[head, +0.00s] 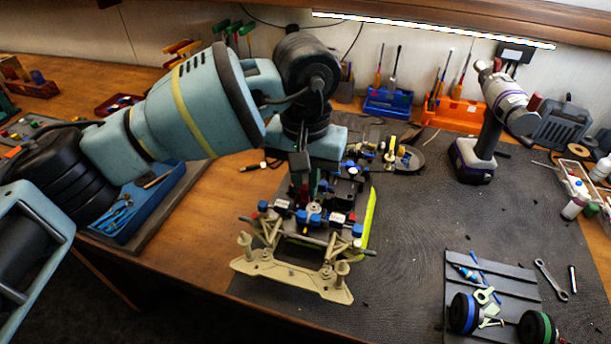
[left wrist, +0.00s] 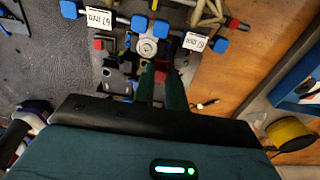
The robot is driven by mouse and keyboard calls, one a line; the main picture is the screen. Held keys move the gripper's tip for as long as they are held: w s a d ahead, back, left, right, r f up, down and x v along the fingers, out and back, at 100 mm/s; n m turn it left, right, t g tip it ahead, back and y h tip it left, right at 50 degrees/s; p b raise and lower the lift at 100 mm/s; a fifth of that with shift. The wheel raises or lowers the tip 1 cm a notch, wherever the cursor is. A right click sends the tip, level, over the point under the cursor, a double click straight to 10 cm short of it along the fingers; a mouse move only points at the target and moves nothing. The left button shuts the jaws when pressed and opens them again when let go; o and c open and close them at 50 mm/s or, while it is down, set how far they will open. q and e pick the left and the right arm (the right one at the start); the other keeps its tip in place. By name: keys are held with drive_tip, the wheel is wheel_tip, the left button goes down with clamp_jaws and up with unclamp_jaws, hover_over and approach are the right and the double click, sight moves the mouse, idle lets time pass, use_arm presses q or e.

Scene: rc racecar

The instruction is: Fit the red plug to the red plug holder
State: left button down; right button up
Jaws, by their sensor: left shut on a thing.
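My left gripper (head: 306,192) points down over the rear of the racecar chassis (head: 290,278). In the left wrist view its dark green fingers (left wrist: 161,88) are close together, with a small red piece, seemingly the red plug (left wrist: 160,76), between them. They shut on it beside the round grey hub of the chassis. The plug is mostly hidden by the fingers. I cannot make out the red plug holder for certain; small red parts show on the chassis, one of them a red block (left wrist: 98,42) left of the fingers. My right gripper is not in view.
A purple-grey drill (head: 484,145) stands on the dark mat right of the chassis. A grey tray (head: 500,280) with wheels and small tools lies at front right. A blue bin (head: 150,200) is under my left arm. The mat between chassis and drill is mostly clear.

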sight(305, 187)
use_arm(q)
drive_tip(key=shift+f, duration=0.4)
drive_tip(key=c, duration=1.3)
unclamp_jaws()
drive_tip(key=shift+c, duration=0.2)
drive_tip(key=shift+r+b, duration=0.5)
drive_tip(key=shift+r, duration=3.45)
